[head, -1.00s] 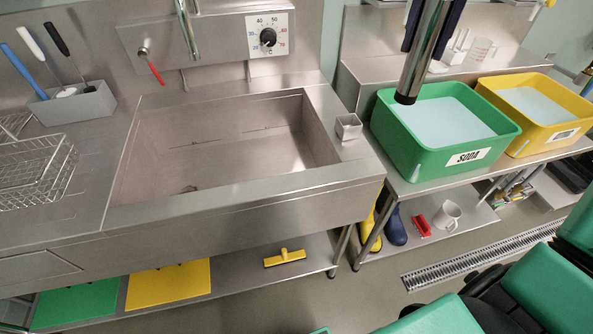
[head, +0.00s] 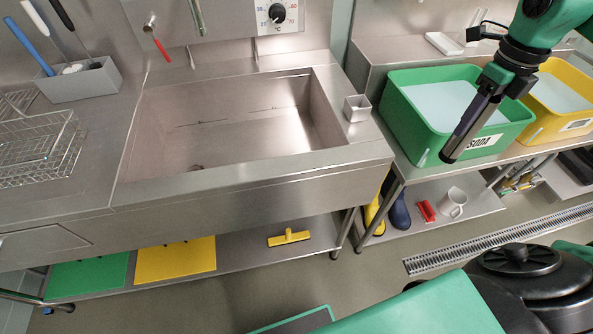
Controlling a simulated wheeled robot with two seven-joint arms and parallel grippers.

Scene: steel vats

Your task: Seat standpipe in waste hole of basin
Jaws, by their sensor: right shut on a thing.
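The basin (head: 262,118) is a wide rectangular steel sink set in the counter left of centre. Its waste hole (head: 197,167) shows as a small dark spot on the floor near the front wall, partly cut off by the front rim. My right gripper (head: 477,112) is at the upper right, in front of the green tub and well right of the basin. My left gripper is out of view.
A green tub marked SODA (head: 408,120) and a yellow tub (head: 552,118) stand on the right bench. A small square steel cup (head: 357,108) stands at the basin's right rim. A wire basket (head: 35,150) and a grey brush holder (head: 80,82) are at left.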

